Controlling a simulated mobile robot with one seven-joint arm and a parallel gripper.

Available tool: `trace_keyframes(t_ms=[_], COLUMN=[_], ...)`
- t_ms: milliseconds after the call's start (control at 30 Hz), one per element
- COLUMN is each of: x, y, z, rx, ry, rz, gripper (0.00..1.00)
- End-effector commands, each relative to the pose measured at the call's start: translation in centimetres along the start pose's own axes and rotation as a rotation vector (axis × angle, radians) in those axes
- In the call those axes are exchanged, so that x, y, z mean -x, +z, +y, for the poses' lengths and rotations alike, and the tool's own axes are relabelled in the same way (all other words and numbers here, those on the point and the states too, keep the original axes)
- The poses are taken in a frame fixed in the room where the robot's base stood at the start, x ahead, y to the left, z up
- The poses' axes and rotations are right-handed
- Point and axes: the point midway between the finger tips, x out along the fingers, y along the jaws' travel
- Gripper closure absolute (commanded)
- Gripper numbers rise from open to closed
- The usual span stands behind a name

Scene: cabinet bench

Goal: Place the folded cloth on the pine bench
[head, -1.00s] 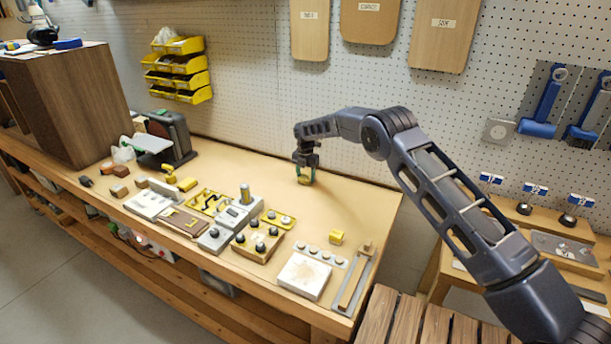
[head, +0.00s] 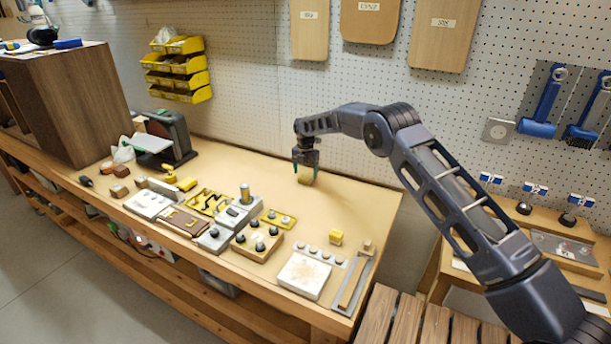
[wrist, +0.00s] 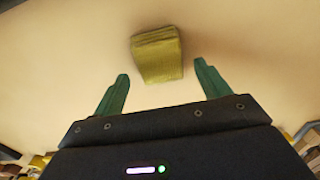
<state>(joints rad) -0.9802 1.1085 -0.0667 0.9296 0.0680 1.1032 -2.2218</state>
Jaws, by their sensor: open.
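The folded cloth (wrist: 157,55) is a small olive-yellow block with a ribbed texture, lying on the bench top. In the head view the cloth (head: 305,178) shows just under my gripper (head: 307,169), on the clear back part of the pine bench (head: 225,168). In the wrist view my gripper (wrist: 160,85) has its two green fingers spread apart. The cloth lies beyond and between the fingertips with bare bench on both sides, and neither finger appears to touch it.
A grey machine (head: 168,139) and a wooden cabinet (head: 75,100) stand at left. A pegboard wall (head: 260,80) rises behind.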

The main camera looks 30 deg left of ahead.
Motion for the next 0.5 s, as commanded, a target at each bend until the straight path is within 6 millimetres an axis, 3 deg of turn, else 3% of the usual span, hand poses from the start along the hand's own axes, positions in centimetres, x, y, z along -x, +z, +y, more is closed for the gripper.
trace_keyframes(t_ms=[300,500], x=[6.3,9.0], y=[0.1,0.0], z=[0.0,0.0], rx=[-0.001,0.000], ry=[0.002,0.000], rz=[-0.001,0.000], gripper=[0.25,0.25])
